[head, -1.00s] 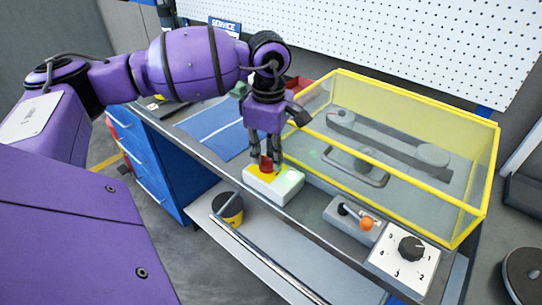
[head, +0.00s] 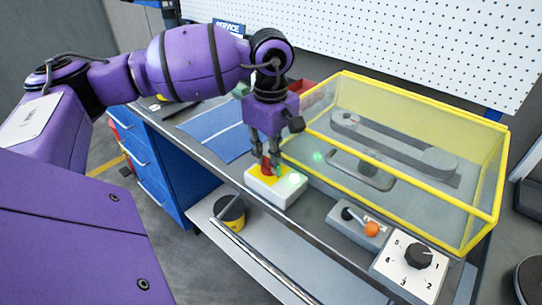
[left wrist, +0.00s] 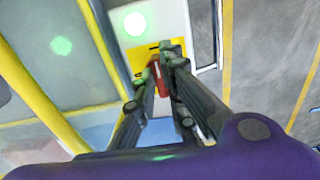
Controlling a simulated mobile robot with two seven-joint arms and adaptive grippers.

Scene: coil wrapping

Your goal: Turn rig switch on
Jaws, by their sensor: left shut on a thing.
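The rig switch is a white box (head: 275,195) at the bench's front edge with a yellow plate, a red handle (head: 266,167) and a green lamp (head: 292,180). The lamp glows. My left gripper (head: 265,164) points down over the box, with its fingers shut on the red handle. In the left wrist view, the red handle (left wrist: 158,66) sits between the two fingers over the yellow plate (left wrist: 139,58), and the green lamp (left wrist: 135,24) shines beyond. The fingers hide part of the handle. My right gripper is not in view.
A clear guard with a yellow frame (head: 420,92) covers a belt rig just right of my gripper. A lever box with an orange knob (head: 371,229) and a numbered dial (head: 419,255) stand along the front edge. A blue mat (head: 215,128) lies to the left.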

